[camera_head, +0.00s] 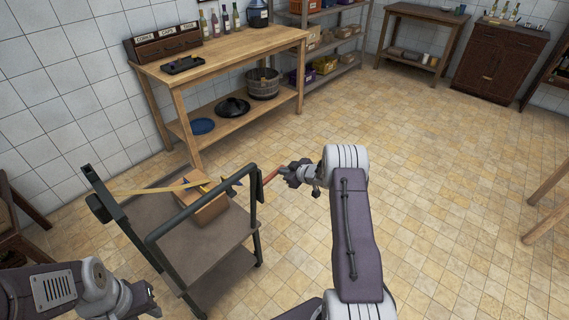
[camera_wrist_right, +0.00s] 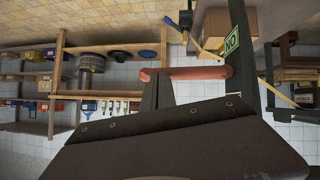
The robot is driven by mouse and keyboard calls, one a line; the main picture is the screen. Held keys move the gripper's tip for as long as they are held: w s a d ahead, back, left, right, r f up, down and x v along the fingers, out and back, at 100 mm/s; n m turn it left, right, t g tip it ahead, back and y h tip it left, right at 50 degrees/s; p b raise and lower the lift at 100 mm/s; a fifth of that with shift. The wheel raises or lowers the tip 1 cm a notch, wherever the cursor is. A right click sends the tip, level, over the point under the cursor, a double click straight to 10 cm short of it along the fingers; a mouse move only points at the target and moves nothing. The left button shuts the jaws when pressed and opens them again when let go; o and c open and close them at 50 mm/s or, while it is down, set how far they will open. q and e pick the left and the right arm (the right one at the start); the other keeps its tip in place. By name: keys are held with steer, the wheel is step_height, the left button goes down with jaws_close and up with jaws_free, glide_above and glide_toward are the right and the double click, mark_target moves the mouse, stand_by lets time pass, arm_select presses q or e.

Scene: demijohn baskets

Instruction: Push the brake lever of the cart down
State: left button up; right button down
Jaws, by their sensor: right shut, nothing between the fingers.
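The cart (camera_head: 170,220) stands left of centre in the head view, with a dark frame and a brown-grey deck. Its red brake lever (camera_head: 271,176) sticks out from the right-hand upright towards my right gripper. The lever also shows in the right wrist view (camera_wrist_right: 190,73), just past the fingertips. My right gripper (camera_head: 284,172) is shut and empty, with its tips close to the lever's outer end; whether they touch is unclear. Its dark fingers show in the right wrist view (camera_wrist_right: 158,92). My left gripper (camera_head: 150,298) is at the lower left, apart from the cart handle, its fingers indistinct.
A cardboard box (camera_head: 204,207) with a yellow strap sits on the cart deck. A green sign (camera_wrist_right: 232,43) is by the lever. A wooden workbench (camera_head: 225,50) stands behind the cart, with shelving (camera_head: 340,40) beyond. The tiled floor (camera_head: 440,170) to the right is clear.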

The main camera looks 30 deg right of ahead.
arm_select(q)
steer(key=shift+a+f+b, duration=0.2)
steer(key=shift+f+b, duration=0.45)
steer(key=shift+f, duration=0.15)
arm_select(e)
step_height(320, 180, down, 3)
steer(key=shift+f, duration=0.1)
steer(key=shift+f, duration=0.1)
